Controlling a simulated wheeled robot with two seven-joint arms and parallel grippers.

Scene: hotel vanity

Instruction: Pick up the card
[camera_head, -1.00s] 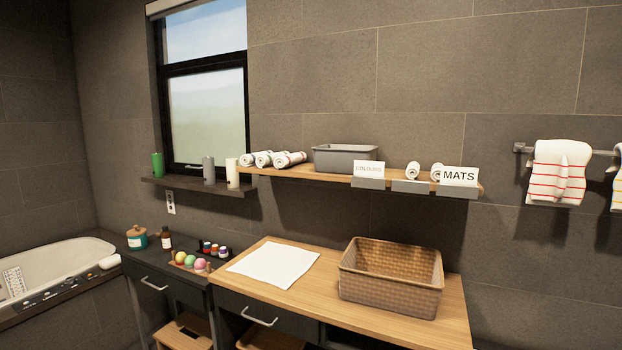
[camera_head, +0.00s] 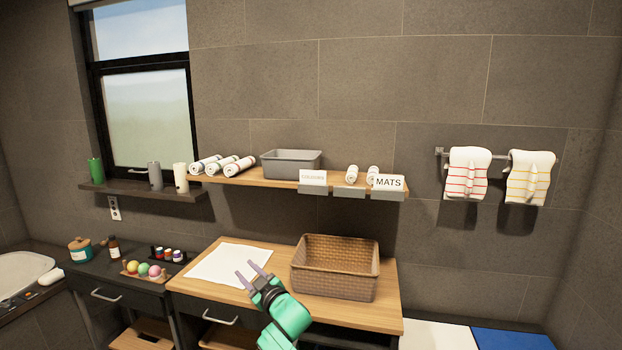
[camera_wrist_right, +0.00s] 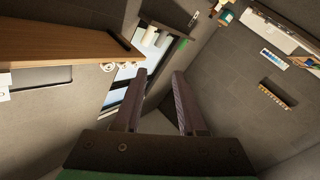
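Two white label cards stand in grey holders along the front edge of the wooden wall shelf (camera_head: 250,180). One card (camera_head: 313,177) has faint lettering too small to read surely, and the other, the MATS card (camera_head: 388,182), is at the right end. A grey holder (camera_head: 349,191) between them shows no card. My right gripper (camera_head: 253,268) is open and empty, in front of the wooden counter and well below the cards. Its two parted fingers also show in the right wrist view (camera_wrist_right: 159,72), with nothing between them. My left gripper is not in view.
A wicker basket (camera_head: 335,285) and a white cloth or sheet (camera_head: 229,264) lie on the counter (camera_head: 390,315). Rolled towels (camera_head: 222,165) and a grey bin (camera_head: 291,162) sit on the shelf. Striped towels (camera_head: 467,175) hang at right. Bottles and coloured balls stand at left.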

